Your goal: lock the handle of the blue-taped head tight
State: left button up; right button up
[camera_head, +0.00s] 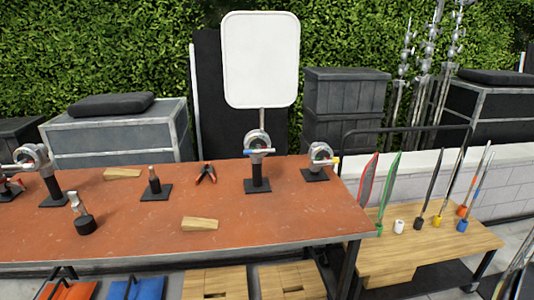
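A round metal grip head (257,141) stands on a short black post on a square base, near the right part of the orange-brown table (130,232). A blue band shows on its front, with a yellowish part beside it; this looks like the blue-taped head. A white rounded board (261,60) rises above it on a thin rod. A second head (320,154), with a yellow-tipped handle, sits on a low base to its right. A third head (38,157) stands on a post at the far left. How tight any handle is cannot be told. Neither gripper is in view.
A clamp (206,172), a small post (154,181), wooden wedges (199,223) and a dark round-based piece (85,223) lie on the table. A lower wooden bench (400,258) at right holds upright coloured rods. The table's front middle is mostly clear.

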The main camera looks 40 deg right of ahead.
aim_at(259, 150)
jog(key=z, duration=0.55)
jog(key=i, duration=0.6)
jog(key=z, duration=0.2)
